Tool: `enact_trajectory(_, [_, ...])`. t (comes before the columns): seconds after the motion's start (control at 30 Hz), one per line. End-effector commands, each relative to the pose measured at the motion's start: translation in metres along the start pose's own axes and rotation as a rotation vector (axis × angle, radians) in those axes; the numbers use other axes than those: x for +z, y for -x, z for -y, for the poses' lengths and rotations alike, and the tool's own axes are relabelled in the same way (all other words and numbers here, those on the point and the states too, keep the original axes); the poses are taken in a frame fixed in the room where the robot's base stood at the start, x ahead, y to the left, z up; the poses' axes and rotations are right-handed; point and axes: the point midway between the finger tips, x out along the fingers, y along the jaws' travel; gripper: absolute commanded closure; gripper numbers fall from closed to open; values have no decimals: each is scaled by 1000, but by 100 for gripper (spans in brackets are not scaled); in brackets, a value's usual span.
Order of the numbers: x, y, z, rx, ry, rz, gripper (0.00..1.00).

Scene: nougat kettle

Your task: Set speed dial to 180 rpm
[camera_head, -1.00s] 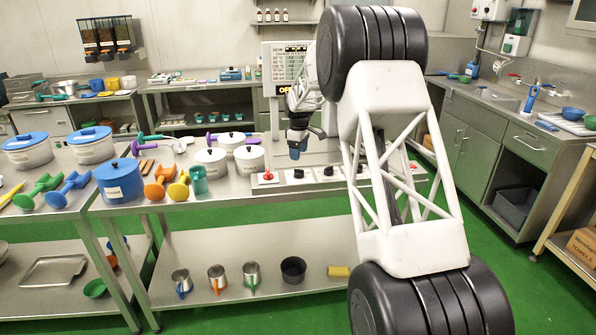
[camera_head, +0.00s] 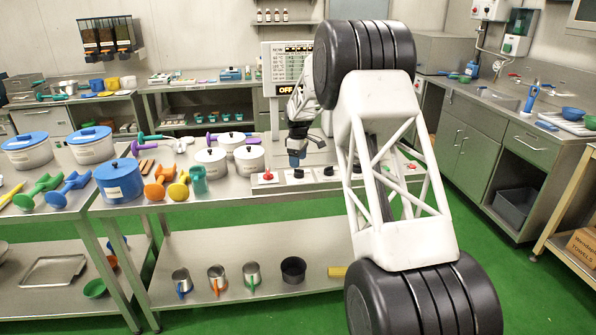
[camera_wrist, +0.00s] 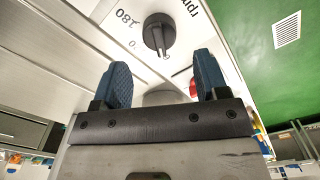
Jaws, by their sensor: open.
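The speed dial (camera_wrist: 159,33) is a round black knob with a raised grip bar, set in a pale panel. In the wrist view its bar points down toward my gripper, a little to the right. The printed marks 180, 0 and part of "rpm" show around it, with 180 at its left. My gripper (camera_wrist: 163,77) is open and empty, its two blue fingers apart and below the dial in the picture, not around it. In the head view my gripper (camera_head: 294,161) is pointed down just above a black dial (camera_head: 298,174) on the front panel.
A red button (camera_head: 267,177) sits left of the dial, and another black dial (camera_head: 328,171) to its right. White lidded pots (camera_head: 249,159) stand left of the panel. A display (camera_head: 286,90) behind reads OFF.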

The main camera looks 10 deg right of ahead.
Motion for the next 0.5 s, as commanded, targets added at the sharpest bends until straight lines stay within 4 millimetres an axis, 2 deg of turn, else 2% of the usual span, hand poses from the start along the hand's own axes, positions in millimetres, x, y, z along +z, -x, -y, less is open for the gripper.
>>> enact_trajectory(0.2, [0, -29, 0, -2, 0, 1, 33])
enact_trajectory(0.5, [0, -49, 0, 0, 0, 0, 33])
